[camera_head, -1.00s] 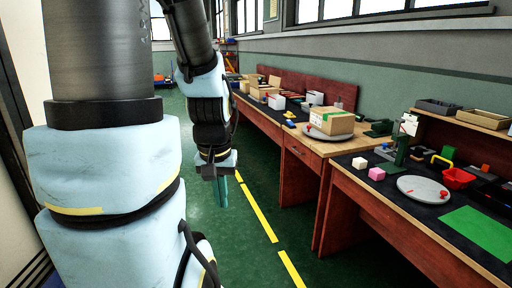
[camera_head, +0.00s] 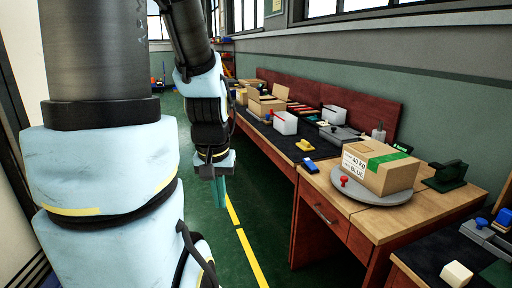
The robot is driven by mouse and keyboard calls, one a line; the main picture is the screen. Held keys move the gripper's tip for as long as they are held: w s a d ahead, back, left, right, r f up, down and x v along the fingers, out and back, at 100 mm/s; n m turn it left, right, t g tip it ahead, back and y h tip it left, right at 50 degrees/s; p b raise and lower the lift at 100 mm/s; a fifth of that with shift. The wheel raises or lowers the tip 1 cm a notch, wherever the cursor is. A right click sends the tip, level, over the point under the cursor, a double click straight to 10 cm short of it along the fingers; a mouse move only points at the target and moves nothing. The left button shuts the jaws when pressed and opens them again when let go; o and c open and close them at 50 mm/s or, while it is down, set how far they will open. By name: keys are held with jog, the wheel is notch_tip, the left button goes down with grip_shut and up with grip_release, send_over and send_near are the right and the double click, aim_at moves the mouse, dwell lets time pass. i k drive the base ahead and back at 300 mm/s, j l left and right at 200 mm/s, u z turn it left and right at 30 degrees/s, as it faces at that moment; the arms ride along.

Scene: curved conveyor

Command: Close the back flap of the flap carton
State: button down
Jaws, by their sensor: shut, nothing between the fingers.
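An open cardboard carton (camera_head: 266,107), which looks like the flap carton, stands on the far part of the bench along the right wall. One raised flap (camera_head: 281,91) shows at its back right; its other flaps are too small to make out. My gripper (camera_head: 219,193) is shut and empty, pointing down over the green floor. It is left of the benches and well apart from the carton.
A taped, labelled box (camera_head: 380,168) sits on a grey turntable (camera_head: 372,196) on the nearer wooden bench. A white bin (camera_head: 285,123), a yellow item (camera_head: 305,144) and a blue item (camera_head: 310,166) lie between. The floor aisle (camera_head: 205,130) left of the benches looks clear.

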aim_at(282, 92)
jog(key=i, duration=2.1)
jog(key=i+u, duration=0.1)
jog(key=i, duration=0.6)
jog(key=i+l, duration=0.15)
jog(key=i, duration=0.5)
jog(key=i+l+u, duration=0.15)
jog(key=i, duration=0.55)
